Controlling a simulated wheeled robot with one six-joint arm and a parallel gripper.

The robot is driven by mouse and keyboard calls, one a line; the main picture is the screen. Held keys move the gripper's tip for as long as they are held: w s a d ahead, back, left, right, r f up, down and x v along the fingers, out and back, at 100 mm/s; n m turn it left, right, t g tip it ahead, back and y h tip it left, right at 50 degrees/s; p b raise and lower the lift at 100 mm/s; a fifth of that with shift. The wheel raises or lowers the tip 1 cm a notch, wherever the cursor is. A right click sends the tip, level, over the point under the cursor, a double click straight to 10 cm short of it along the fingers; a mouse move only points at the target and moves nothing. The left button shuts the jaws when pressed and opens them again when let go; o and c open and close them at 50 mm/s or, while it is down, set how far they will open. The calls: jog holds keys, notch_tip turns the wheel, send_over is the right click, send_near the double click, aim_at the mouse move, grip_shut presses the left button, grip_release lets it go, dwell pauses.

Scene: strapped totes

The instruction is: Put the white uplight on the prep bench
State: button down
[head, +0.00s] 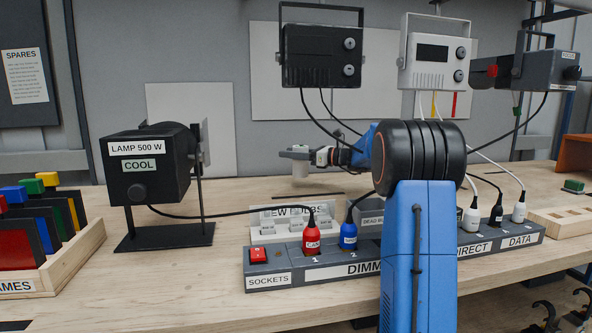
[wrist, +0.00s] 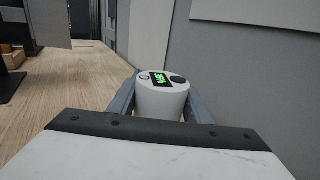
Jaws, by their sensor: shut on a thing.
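The white uplight is a short white cylinder (wrist: 160,98) with a green-lit display and a dark round knob on its top, in the wrist view. My gripper (wrist: 162,90) is shut on it, one grey finger on each side. In the head view my gripper (head: 300,154) reaches over the back of the wooden bench (head: 100,290), with the white uplight (head: 300,168) upright in it. The uplight's base is low over the bench top; I cannot tell if it touches. No label naming the prep bench is visible.
A black lamp (head: 150,165) stands on the left, near a crate of coloured frames (head: 62,260). A dimmer socket strip (head: 290,275) with plugged cables crosses the front. Several fixtures, including a black one (head: 322,55), hang above. Bare bench lies around the uplight.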

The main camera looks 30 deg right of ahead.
jog(key=shift+f, duration=2.2)
jog(key=shift+f, duration=0.1)
jog(key=c, duration=0.9)
grip_release()
jog(key=shift+c, duration=0.2)
jog(key=v, duration=1.2)
jog(key=shift+d, duration=0.1)
